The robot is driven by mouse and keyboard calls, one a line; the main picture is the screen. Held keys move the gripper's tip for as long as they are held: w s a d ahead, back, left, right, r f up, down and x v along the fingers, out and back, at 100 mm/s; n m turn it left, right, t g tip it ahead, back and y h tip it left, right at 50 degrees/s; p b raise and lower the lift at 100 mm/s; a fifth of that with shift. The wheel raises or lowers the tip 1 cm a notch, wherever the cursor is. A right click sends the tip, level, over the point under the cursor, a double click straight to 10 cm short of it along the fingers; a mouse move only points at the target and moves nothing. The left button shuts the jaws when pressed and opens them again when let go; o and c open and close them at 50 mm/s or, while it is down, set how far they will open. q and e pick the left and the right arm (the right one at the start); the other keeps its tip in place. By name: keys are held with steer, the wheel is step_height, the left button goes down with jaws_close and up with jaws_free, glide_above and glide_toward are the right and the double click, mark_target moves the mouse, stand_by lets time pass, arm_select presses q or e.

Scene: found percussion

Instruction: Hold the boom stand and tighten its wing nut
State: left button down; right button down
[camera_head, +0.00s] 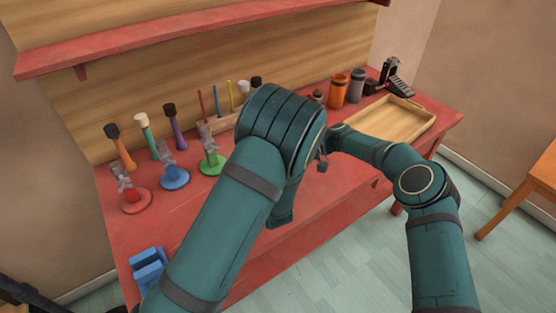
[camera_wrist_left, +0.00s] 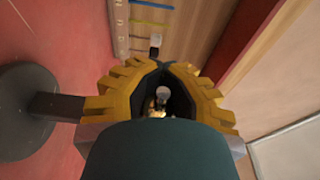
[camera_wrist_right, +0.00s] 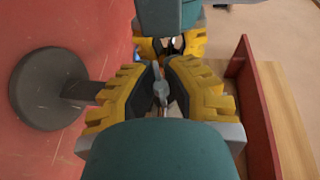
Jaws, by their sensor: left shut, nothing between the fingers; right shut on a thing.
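The boom stand shows in the right wrist view as a dark round base (camera_wrist_right: 48,88) with a short dark post (camera_wrist_right: 80,91) running in behind the yellow-padded fingers of my right gripper (camera_wrist_right: 160,75). That gripper is shut on the stand. A small grey piece with a rounded head, perhaps the wing nut (camera_wrist_right: 160,90), shows between its fingers. My left gripper (camera_wrist_right: 172,45) is close above it in that view, shut and empty. The left wrist view shows the base (camera_wrist_left: 28,110) and a small pale round end (camera_wrist_left: 162,93) between or beyond the fingertips. In the head view my left arm hides the stand.
Red (camera_head: 136,200), blue (camera_head: 174,178) and green (camera_head: 212,164) stands are on the red bench, with mallets behind them. A wooden tray (camera_head: 424,126) and orange shaker (camera_head: 338,91) are at the right. Blue blocks (camera_head: 148,268) lie near the front left. A shelf (camera_head: 180,28) overhangs the back.

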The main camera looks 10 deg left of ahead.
stand_by(0.5)
steer(key=c, duration=1.1)
jaws_free()
steer(key=shift+v, duration=6)
steer(key=shift+r, duration=0.1)
